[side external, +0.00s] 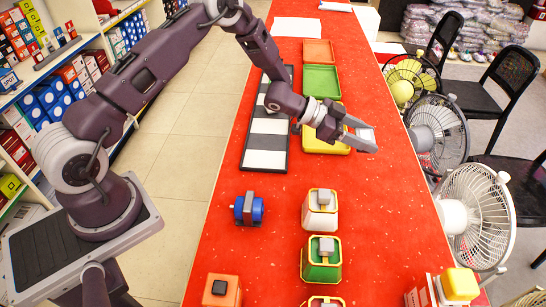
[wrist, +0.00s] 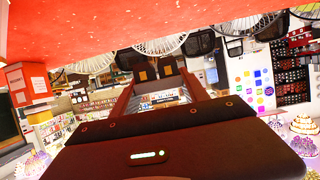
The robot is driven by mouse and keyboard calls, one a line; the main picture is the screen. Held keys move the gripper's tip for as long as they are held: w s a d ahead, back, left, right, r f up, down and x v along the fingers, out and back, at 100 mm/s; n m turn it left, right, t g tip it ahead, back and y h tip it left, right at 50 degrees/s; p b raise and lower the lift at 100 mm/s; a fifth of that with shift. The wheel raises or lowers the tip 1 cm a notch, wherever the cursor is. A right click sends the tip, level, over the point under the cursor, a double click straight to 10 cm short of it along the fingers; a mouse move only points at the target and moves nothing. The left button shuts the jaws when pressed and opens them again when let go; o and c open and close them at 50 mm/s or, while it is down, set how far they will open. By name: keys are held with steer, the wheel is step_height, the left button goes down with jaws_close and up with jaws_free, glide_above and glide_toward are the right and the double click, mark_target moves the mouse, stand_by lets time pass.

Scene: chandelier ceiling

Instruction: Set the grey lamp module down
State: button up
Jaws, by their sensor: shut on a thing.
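My gripper (side external: 357,137) is out over the right part of the red table, beside the yellow tray (side external: 322,143). Its fingers are shut on a small light grey piece, which I take to be the grey lamp module (side external: 366,134). The module sits at the fingertips, above the table, and the fingers hide part of it. In the wrist view my gripper (wrist: 156,71) points away from the table toward the room, and the held piece cannot be made out clearly.
On the red table (side external: 385,235) are green (side external: 321,80) and orange (side external: 318,52) trays, a black-and-white panel (side external: 267,125), a blue module (side external: 249,208), and white (side external: 320,215) and green (side external: 321,262) modules. Fans (side external: 475,215) stand along the right edge.

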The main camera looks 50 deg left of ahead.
steer(key=s+a, duration=0.8)
steer(key=a, duration=0.6)
steer(key=r, duration=0.2)
glide_above(265, 158)
steer(key=shift+n+y, duration=0.3)
step_height(265, 158, down, 10)
steer(key=shift+d+f, duration=0.1)
steer(key=shift+f, duration=0.05)
steer(key=shift+f, duration=0.15)
steer(key=o, duration=1.4)
steer(key=shift+c, duration=0.2)
